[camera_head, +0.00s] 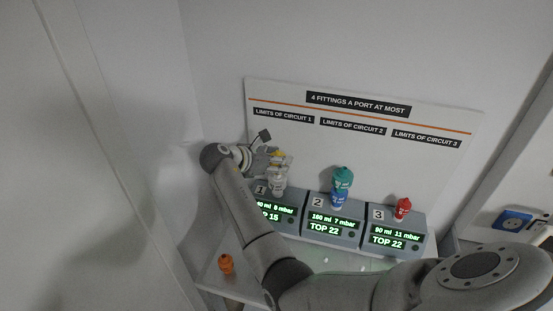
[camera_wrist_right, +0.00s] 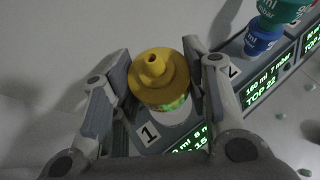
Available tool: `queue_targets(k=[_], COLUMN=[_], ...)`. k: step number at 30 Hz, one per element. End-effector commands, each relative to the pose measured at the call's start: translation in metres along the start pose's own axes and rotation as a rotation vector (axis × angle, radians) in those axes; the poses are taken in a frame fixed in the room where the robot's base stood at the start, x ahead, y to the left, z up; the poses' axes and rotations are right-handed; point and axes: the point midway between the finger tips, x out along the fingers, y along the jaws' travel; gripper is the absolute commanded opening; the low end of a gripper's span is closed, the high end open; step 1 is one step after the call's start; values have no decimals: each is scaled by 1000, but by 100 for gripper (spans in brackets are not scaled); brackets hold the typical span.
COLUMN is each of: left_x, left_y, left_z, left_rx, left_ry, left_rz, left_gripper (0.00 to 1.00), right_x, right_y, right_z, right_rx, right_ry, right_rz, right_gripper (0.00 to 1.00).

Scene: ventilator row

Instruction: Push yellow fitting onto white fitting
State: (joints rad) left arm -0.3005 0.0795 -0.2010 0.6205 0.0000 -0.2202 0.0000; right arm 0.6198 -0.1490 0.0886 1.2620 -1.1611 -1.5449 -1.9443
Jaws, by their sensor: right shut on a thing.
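My right gripper (camera_head: 281,164) is shut on the yellow fitting, above unit 1 at the left end of the row. In the right wrist view the yellow fitting (camera_wrist_right: 160,82) is between the two fingers, its narrow spout facing the camera. The white fitting (camera_head: 278,184) stands upright on unit 1, just below the gripper. In the right wrist view a little of the white fitting (camera_wrist_right: 178,118) shows directly under the yellow one. I cannot tell whether the two touch. My left gripper is not in view.
Unit 2 (camera_head: 333,232) carries a blue fitting (camera_head: 342,202) with a teal fitting (camera_head: 343,178) on top. Unit 3 (camera_head: 397,243) carries a red fitting (camera_head: 402,208). An orange fitting (camera_head: 226,264) stands at the table's left. A sign board (camera_head: 360,150) stands behind the units.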

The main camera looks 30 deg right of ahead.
Motion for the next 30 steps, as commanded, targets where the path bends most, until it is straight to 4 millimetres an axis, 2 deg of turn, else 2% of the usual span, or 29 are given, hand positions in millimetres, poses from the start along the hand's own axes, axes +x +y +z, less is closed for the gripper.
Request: queue_targets(k=[30], left_x=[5], left_y=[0], left_z=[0], left_rx=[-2], left_ry=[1], left_rz=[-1], left_gripper=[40], right_x=[11], right_y=[0], right_z=[-18], right_rx=[-1], right_ry=[0], right_rz=[1], right_gripper=[0])
